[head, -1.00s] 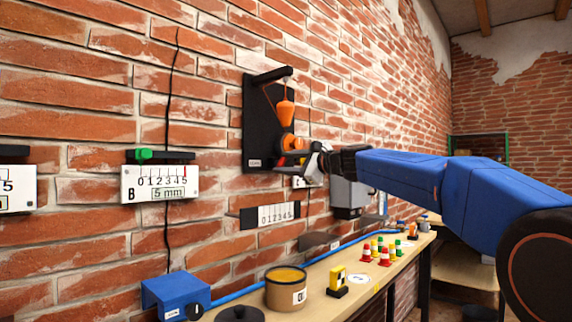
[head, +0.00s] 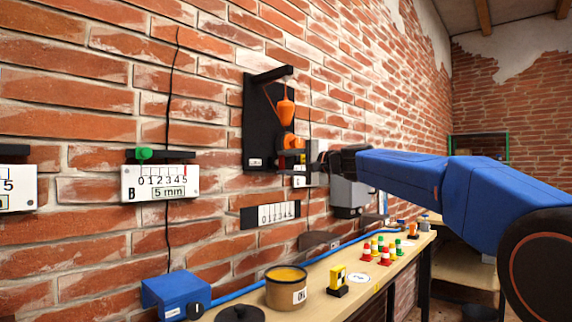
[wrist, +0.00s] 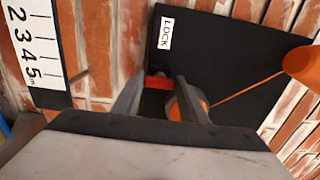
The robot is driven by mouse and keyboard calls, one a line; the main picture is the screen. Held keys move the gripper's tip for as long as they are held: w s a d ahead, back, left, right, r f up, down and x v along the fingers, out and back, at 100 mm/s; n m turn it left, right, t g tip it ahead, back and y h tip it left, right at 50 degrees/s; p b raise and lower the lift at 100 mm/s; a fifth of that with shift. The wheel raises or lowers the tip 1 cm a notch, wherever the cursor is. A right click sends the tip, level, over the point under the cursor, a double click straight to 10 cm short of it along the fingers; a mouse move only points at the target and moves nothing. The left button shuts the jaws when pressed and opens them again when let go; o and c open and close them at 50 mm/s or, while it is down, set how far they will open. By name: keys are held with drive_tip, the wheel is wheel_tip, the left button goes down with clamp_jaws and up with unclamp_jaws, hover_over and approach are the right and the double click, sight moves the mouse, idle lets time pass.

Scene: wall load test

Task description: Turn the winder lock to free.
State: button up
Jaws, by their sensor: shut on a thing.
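The winder is a black wall panel (head: 257,110) with an orange plumb weight (head: 286,112) hanging on a cord and an orange drum (head: 291,141) below it. In the wrist view the panel (wrist: 215,45) bears a white LOCK label (wrist: 165,33), and the drum (wrist: 204,101) shows partly behind a finger. My gripper (head: 292,160) is at the panel's lower right. In the wrist view my gripper (wrist: 157,97) is shut on a small red lock lever (wrist: 158,81), which lies between the fingers below the LOCK label. The fingers hide both its ends.
A white 0–5 scale (head: 276,214) sits on the wall below the panel, and a grey box (head: 348,193) is beside it. The bench (head: 330,307) below holds a tub (head: 287,292), a blue box (head: 176,293) and small cones (head: 384,256). Air before the left wall is free.

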drive_tip(key=shift+f, duration=0.1)
idle(0.3)
drive_tip(key=o, duration=1)
drive_tip(key=shift+o, duration=0.2)
drive_tip(key=v, duration=1.7)
drive_tip(key=shift+d, duration=0.2)
drive_tip(key=shift+s, duration=0.15)
